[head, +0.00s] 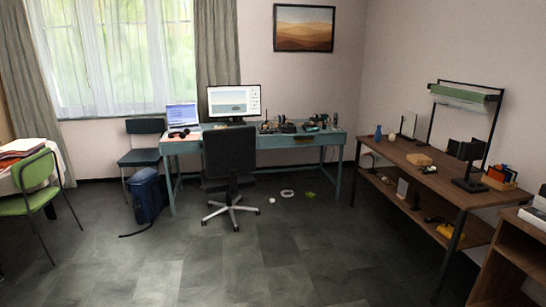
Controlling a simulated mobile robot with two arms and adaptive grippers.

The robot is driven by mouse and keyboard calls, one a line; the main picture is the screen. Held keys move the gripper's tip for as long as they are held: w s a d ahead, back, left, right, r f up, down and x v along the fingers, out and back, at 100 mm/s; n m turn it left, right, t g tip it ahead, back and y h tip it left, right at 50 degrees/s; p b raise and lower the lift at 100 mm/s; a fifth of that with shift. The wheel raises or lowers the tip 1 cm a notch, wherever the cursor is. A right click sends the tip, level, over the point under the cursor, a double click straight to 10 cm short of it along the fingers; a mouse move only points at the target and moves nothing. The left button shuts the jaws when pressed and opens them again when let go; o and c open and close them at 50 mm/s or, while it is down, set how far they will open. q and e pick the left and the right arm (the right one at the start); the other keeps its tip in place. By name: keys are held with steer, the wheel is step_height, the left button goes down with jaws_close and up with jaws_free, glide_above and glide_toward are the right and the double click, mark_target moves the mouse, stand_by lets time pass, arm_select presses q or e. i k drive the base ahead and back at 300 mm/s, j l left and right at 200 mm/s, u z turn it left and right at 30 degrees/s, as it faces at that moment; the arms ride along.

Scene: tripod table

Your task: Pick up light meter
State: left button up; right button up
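I cannot pick out a light meter for certain; the small things in view are too small to tell apart. Several small dark items (287,127) stand crowded on the right half of the teal desk (270,141) at the back. Other small items stand on the brown wooden bench (445,184) along the right wall, among them a tan block (419,159). Neither of my grippers is in view.
A black office chair (230,155) stands before the desk. A blue backpack (147,195) is on the floor to its left. A green chair (36,185) stands at far left. A wooden shelf unit (508,250) is at the right front. The middle floor is clear.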

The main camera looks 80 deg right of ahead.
mark_target(432, 169)
steer(key=z, duration=3.85)
steer(key=i+j+u, duration=0.35)
steer(key=i, duration=0.8)
steer(key=i+j+u, duration=0.15)
steer(key=i+u, duration=0.25)
steer(key=i, duration=0.8)
